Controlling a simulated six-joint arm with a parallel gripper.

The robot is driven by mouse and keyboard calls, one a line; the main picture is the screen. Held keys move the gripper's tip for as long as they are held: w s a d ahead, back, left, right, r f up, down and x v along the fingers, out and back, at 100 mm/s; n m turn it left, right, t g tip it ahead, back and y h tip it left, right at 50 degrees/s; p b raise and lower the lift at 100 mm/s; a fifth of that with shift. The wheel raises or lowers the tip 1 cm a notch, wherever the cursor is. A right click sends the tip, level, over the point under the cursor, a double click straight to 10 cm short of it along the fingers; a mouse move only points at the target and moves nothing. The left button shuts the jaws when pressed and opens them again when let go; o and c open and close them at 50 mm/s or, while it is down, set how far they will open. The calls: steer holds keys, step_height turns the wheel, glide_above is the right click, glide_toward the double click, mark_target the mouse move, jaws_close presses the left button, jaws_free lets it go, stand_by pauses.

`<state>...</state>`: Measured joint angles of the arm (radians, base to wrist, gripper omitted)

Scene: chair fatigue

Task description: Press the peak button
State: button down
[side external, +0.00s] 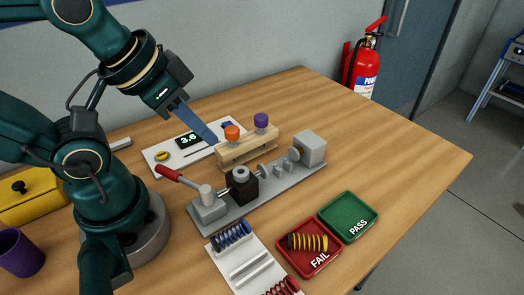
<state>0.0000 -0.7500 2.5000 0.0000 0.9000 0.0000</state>
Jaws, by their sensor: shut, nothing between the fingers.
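A white panel (157,168) lies on the table behind the wooden rack. It carries a dark display (188,141) with green digits that look like 3.6. A round yellow piece (162,156) is at the panel's left end, and a small blue piece (227,125) is at its right end. I cannot tell which of these, if any, is the peak button; no label is readable. My gripper (213,138) is shut and empty. It points down to the right, with its tips over the panel right of the display, near the rack's left end. Whether the tips touch anything is unclear.
The wooden rack (250,149) holds orange-topped (232,132) and purple-topped (261,120) pieces close to my fingertips. A grey test fixture (290,180) with a red-handled lever (169,173) stands in front. A red FAIL tray (301,268) holds a yellow-black spring; a green PASS tray (349,215) looks empty.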

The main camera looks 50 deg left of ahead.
stand_by(0.9)
steer(key=m+g+y, duration=0.7)
steer(key=m+g, duration=0.4)
steer(key=m, duration=0.9)
glide_above(165, 156)
steer(key=shift+f, duration=2)
steer(key=shift+d+f, duration=0.1)
steer(key=shift+f, duration=4.3)
steer(key=shift+f, duration=0.4)
